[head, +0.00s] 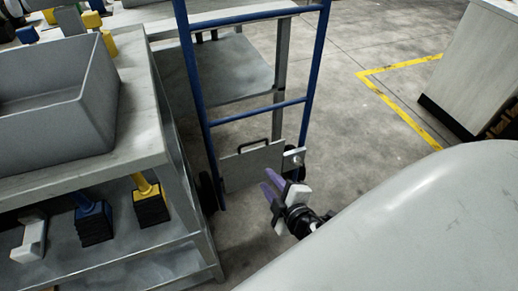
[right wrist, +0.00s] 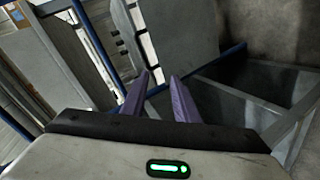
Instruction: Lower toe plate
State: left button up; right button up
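A blue hand truck (head: 257,104) stands upright in the head view. Its grey toe plate (head: 250,168) is folded up against the frame near the bottom, with a black handle (head: 253,145) along its upper edge. My right gripper (head: 269,184) is just in front of the plate's lower right part in the head view. In the right wrist view its two purple fingers (right wrist: 162,88) are apart with nothing between them. A blue bar shows behind the fingertips there, but I cannot tell whether they touch anything. My left gripper is in neither view.
A grey workbench (head: 140,85) with a large grey bin (head: 60,105) stands at the left. Brushes, one blue (head: 92,220) and one yellow (head: 149,203), are on its lower shelf.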

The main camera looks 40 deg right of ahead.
jog(key=w+d+f+n+t+b, duration=0.1)
jog(key=w+d+n+b, duration=0.1)
jog(key=w, duration=0.5)
jog(key=w+d+f+n+t+h+b, duration=0.1)
jog(key=w+d+n+b, duration=0.1)
jog(key=w, duration=0.5)
jog(key=shift+w+d+f+n, duration=0.4)
jog(key=shift+d+n, duration=0.1)
jog(key=shift+d, duration=0.4)
grip_shut()
